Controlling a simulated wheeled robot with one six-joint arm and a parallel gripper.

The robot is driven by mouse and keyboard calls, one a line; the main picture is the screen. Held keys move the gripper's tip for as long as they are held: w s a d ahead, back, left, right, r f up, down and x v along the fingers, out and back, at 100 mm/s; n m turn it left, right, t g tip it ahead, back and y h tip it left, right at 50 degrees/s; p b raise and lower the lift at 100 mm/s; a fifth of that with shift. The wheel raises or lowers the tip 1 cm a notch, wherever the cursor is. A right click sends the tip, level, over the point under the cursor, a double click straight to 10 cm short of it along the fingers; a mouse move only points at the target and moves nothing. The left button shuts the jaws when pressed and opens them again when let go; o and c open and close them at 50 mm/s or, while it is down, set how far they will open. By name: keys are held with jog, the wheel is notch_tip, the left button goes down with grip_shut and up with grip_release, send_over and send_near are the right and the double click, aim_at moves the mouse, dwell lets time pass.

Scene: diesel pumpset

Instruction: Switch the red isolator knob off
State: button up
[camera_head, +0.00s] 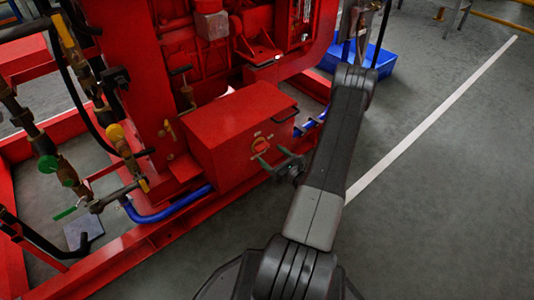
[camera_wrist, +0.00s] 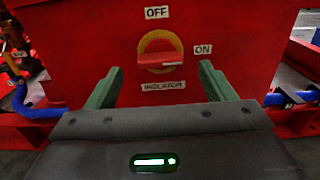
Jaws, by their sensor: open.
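The red isolator knob (camera_wrist: 160,60) sits on a yellow round plate on the front of a red box. Its handle bar lies roughly level, in line with the ON label (camera_wrist: 203,49) at its right. The OFF label (camera_wrist: 157,13) is above it and an ISOLATOR label (camera_wrist: 163,85) below. In the head view the knob (camera_head: 260,146) shows on the front of the red box (camera_head: 235,130). My gripper (camera_wrist: 158,82) is open and empty, its green fingers either side of the knob's lower part in the wrist view. In the head view my gripper (camera_head: 277,163) is close in front of the box; contact cannot be told.
A red frame rail (camera_head: 130,255) and blue pipe (camera_head: 165,213) run along the floor by the box. Valves and hoses (camera_head: 60,160) stand at the left. A blue bin (camera_head: 375,62) is at the back. The grey floor (camera_head: 440,190) at the right is clear.

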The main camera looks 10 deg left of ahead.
aim_at(264, 149)
jog(key=shift+b+x, duration=0.3)
jog(key=shift+x, duration=1.6)
jog(key=c, duration=1)
